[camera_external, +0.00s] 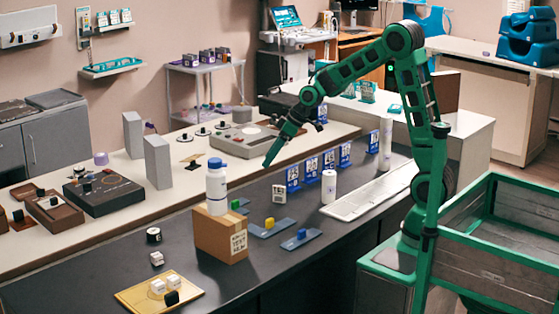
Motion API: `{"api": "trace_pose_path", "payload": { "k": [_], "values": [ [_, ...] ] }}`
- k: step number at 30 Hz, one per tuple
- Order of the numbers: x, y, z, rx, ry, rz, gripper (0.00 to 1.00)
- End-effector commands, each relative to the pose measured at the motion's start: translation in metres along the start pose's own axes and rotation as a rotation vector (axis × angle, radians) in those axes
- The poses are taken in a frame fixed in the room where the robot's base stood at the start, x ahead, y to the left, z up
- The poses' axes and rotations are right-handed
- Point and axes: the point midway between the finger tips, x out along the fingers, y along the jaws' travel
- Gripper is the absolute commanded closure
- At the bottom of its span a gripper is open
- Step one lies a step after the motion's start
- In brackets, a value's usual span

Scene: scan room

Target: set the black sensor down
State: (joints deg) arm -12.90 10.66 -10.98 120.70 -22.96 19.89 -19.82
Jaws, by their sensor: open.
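A small black block (171,298), which looks like the black sensor, rests on a yellow tray (135,293) at the counter's front left, beside small white blocks (158,286). A round black-and-white piece (153,235) stands further back on the dark counter; I cannot tell for certain which of the two is the sensor. My gripper (267,162) is open and points down-left over the middle of the counter. It is well to the right of and above both pieces. No held thing shows in it, though its fingers are small in the picture.
A cardboard box (215,240) with a white, blue-capped bottle (216,188) on it stands between my gripper and the tray. Blue strips with small coloured blocks (269,223) lie right of it. Blue cards (293,178) and a white cylinder (328,187) stand further right.

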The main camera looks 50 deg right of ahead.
Motion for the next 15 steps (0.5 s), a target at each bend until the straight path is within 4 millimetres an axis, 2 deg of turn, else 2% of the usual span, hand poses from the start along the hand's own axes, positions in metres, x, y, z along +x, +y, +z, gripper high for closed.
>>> {"api": "trace_pose_path", "payload": {
  "k": [1, 3, 7, 11, 15],
  "values": [
    [-0.027, 0.017, 0.025, 0.069, -0.033, 0.040, 0.43],
    [-0.058, 0.034, 0.062, 0.167, -0.088, 0.091, 0.43],
    [-0.115, 0.052, 0.137, 0.363, -0.185, 0.175, 0.43],
    [-0.168, 0.051, 0.213, 0.575, -0.273, 0.249, 0.43],
    [-0.215, 0.030, 0.291, 0.807, -0.358, 0.310, 0.43]
  ]
}}
